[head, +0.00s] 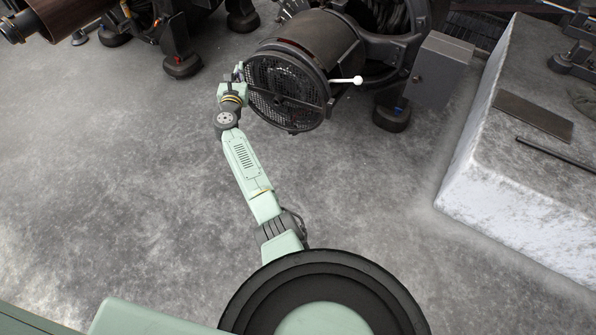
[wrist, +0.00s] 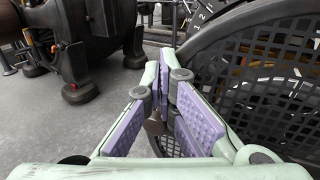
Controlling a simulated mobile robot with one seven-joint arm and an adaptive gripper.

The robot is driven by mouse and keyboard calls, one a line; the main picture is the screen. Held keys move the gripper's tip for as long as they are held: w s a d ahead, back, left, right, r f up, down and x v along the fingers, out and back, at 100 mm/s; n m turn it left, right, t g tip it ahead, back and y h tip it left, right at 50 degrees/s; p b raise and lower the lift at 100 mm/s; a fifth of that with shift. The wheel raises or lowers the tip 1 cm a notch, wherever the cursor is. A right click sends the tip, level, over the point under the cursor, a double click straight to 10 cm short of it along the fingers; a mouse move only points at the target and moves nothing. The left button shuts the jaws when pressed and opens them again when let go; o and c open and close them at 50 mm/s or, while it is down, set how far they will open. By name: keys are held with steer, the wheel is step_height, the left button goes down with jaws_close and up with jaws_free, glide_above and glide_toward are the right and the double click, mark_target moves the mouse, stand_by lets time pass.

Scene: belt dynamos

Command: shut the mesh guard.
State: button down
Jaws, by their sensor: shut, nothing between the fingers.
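The mesh guard (head: 281,88) is a round dark mesh disc on the near end of a dynamo's drum (head: 318,42). A handle with a white knob (head: 357,80) sticks out at its right side. In the wrist view the guard (wrist: 272,112) fills the right, with its curved rim running up to the right. My gripper (head: 240,70) is at the guard's left edge. In the wrist view my gripper (wrist: 165,82) has its purple-padded fingers together and empty, close beside the rim. I cannot tell whether they touch it, nor how wide any gap behind the guard is.
A grey box (head: 441,69) is mounted right of the drum. A pale stone block (head: 520,199) with a dark plate (head: 533,117) and a rod stands at the right. Other machines (head: 172,40) stand at the back left. The grey floor to the left is clear.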

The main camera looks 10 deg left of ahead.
mark_target(246, 62)
steer(key=w+h+b, duration=0.1)
steer(key=w+m+h+b, duration=0.1)
steer(key=w, duration=0.1)
steer(key=w+b, duration=0.1)
steer(key=b, duration=0.1)
steer(key=shift+w+d+m+h, duration=0.3)
steer(key=shift+w+m+h, duration=0.1)
steer(key=shift+w+r, duration=0.1)
